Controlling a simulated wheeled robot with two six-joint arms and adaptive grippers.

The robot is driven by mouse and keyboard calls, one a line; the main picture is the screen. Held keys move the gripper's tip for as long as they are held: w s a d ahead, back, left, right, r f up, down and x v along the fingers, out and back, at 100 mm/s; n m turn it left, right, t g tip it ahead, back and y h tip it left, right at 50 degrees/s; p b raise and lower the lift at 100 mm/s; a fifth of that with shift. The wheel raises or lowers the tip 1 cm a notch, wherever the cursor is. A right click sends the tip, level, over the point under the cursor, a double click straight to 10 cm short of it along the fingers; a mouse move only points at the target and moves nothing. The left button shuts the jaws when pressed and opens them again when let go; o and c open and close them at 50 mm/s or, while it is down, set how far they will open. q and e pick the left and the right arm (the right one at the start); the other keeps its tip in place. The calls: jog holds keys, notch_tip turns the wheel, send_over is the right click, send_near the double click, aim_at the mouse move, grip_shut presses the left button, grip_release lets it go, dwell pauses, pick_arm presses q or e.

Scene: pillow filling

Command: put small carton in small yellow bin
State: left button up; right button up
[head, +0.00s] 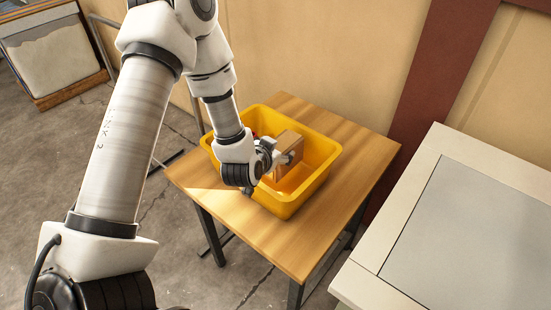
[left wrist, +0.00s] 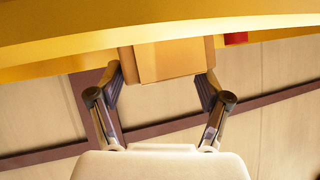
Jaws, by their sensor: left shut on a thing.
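The small carton (head: 289,141) is a plain brown box, held within the outline of the yellow bin (head: 322,150). My left gripper (head: 285,161) reaches over the bin's near left rim and is shut on the carton. In the left wrist view the carton (left wrist: 172,60) sits between the two fingers, with the yellow bin (left wrist: 60,45) across the top. I cannot tell whether the carton touches the bin's floor. My left wrist hides part of the bin. My right gripper is in neither view.
The bin stands on a small wooden table (head: 255,228) with dark legs. A red thing (left wrist: 235,39) shows at the bin in the left wrist view. A pale-framed table with a grey top (head: 480,230) stands at the right. A wall is close behind.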

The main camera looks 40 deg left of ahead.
pick_arm(q)
notch_tip(320, 180, down, 2)
jog(key=shift+f, duration=0.45)
jog(key=shift+s+d, duration=0.1)
jog(key=shift+f+b, duration=0.45)
jog(key=shift+f, duration=0.15)
jog(key=o, duration=1.4)
jog(key=shift+c, duration=0.2)
jog(key=shift+r, duration=0.15)
